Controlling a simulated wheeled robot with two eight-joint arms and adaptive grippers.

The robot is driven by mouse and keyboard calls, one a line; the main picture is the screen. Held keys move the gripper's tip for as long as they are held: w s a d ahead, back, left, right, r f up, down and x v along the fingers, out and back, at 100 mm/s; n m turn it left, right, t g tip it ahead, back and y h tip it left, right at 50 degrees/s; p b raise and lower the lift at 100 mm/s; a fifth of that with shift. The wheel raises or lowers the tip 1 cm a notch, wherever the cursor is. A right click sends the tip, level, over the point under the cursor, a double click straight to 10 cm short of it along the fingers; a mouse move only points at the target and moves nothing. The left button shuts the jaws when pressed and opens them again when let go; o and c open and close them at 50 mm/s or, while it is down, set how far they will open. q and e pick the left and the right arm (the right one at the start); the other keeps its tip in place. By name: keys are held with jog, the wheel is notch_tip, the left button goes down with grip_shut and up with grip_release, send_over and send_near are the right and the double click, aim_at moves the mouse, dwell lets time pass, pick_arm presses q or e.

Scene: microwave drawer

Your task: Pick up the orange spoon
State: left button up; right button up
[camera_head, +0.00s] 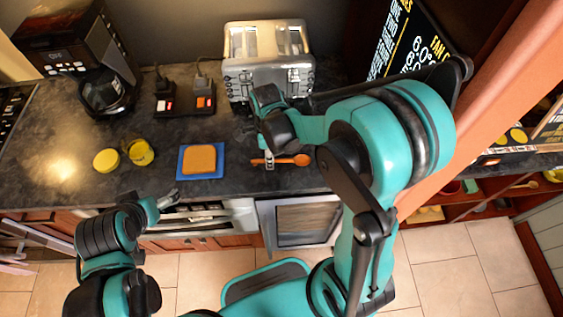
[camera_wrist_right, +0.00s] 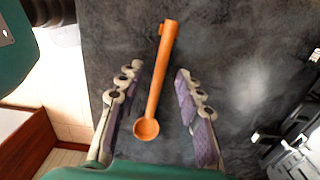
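The orange spoon (camera_head: 302,159) lies on the dark counter near its front edge, to the right of the blue board. In the right wrist view the spoon (camera_wrist_right: 158,80) lies lengthwise, its round bowl nearest the gripper. My right gripper (camera_wrist_right: 157,112) is open, with one purple-padded finger on each side of the spoon and clear gaps on both sides. It holds nothing. In the head view my right gripper (camera_head: 269,160) hangs over the spoon's handle and partly hides it. My left gripper (camera_head: 166,200) is at the counter's front edge, away from the spoon; its finger opening is unclear.
A toaster (camera_head: 268,65) stands behind the spoon. A blue board (camera_head: 183,174) with a bread slice (camera_head: 199,159) lies to its left.

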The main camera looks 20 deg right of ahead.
jog(key=shift+f, duration=0.3)
grip_shut()
jog(key=shift+r, duration=0.1)
notch_tip(320, 180, up, 4)
jog(key=shift+p, duration=0.85)
jog(key=s+r+p, duration=0.3)
jog(key=s+r, duration=0.4)
jog(key=s, duration=0.4)
jog(key=shift+s+a, duration=0.35)
jog(key=shift+a, duration=0.1)
